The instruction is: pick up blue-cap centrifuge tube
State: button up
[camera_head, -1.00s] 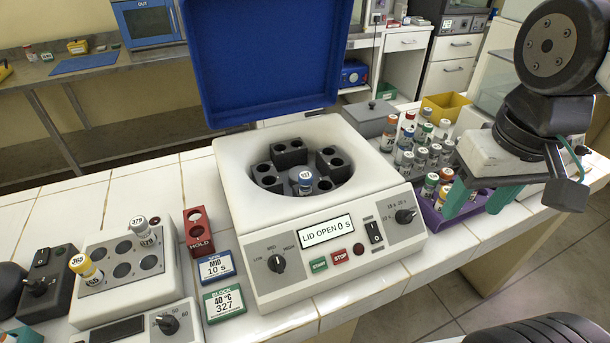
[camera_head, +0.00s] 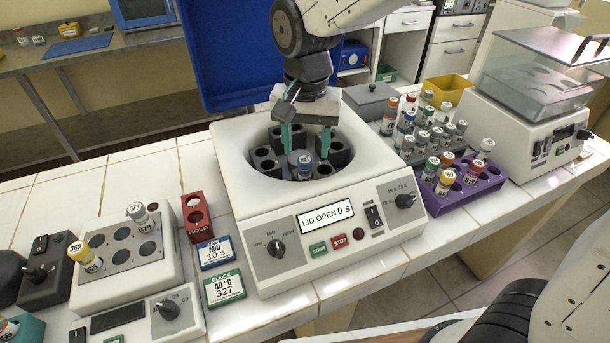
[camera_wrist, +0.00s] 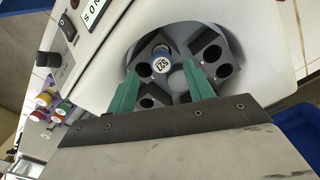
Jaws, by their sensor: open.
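The blue-cap centrifuge tube (camera_head: 304,164) stands in a rotor slot of the open centrifuge (camera_head: 236,214). Its blue cap with a white label also shows in the wrist view (camera_wrist: 161,62). My gripper (camera_head: 306,150) is open above the rotor, its two green fingers pointing down into the bowl. In the head view the tube appears between and slightly below the fingertips. In the wrist view the fingers (camera_wrist: 159,85) are spread apart, and the tube is just beyond them. I see no contact with the tube. The tube's lower body is hidden in the rotor.
The raised blue lid (camera_head: 235,70) stands behind my gripper. Black rotor buckets (camera_head: 265,160) surround the tube. A purple rack (camera_head: 488,180) and a grey rack with several tubes are to the right. A heater block (camera_head: 112,265) with tubes and a red HOLD rack (camera_head: 194,215) are left.

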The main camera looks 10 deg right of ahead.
aim_at(305, 159)
notch_tip(305, 159, down, 6)
jog(key=shift+a+r, duration=0.1)
jog(key=shift+r, duration=0.1)
jog(key=c, duration=1.1)
jog(key=shift+o, duration=0.2)
notch_tip(305, 159, up, 10)
jog(key=shift+f, duration=0.2)
jog(key=shift+r, duration=0.25)
jog(key=shift+s, duration=0.15)
